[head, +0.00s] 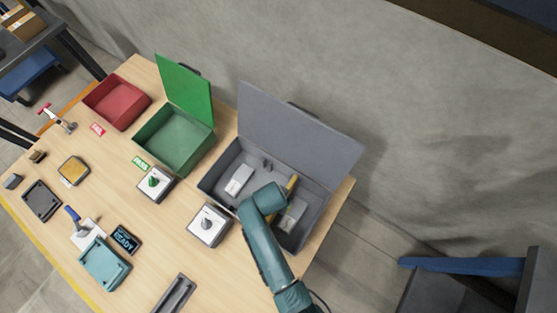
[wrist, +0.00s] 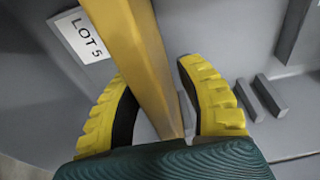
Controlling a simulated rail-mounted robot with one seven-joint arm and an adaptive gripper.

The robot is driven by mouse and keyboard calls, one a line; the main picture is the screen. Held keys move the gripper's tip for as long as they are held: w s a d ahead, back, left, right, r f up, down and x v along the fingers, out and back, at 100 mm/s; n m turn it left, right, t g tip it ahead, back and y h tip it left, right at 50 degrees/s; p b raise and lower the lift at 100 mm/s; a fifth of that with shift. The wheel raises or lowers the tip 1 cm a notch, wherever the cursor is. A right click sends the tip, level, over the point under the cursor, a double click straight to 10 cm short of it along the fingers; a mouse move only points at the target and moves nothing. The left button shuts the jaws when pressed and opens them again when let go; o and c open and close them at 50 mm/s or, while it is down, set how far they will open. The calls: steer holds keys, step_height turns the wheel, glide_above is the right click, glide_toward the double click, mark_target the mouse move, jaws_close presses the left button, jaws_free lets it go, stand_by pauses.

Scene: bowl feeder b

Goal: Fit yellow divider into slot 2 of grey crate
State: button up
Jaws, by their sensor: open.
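The yellow divider (wrist: 138,45) runs between the two yellow-padded fingers of my gripper (wrist: 156,78) in the wrist view. The fingers are open, with a gap showing on each side of the divider. In the head view a short piece of the divider (head: 292,184) shows beside my wrist, inside the grey crate (head: 318,200). The crate's lid stands raised behind it. My arm hides much of the divider and the crate's near right part. I cannot tell which slot the divider is in, or whether it is fully seated.
Grey ribs (wrist: 269,95) and a "LOT 5" label (wrist: 82,35) show inside the crate. A pale block (head: 238,179) lies in its left part. A green open box (head: 176,145) and a dial box (head: 209,225) stand to the left. The crate is near the table's right edge.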

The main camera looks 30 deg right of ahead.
steer(key=r, duration=0.3)
steer(key=a+r, duration=0.1)
steer(key=r, duration=0.2)
steer(key=s+r, duration=0.1)
steer(key=r, duration=0.3)
steer(key=shift+a+r, duration=0.1)
steer(key=shift+a, duration=0.3)
steer(key=shift+w, duration=0.1)
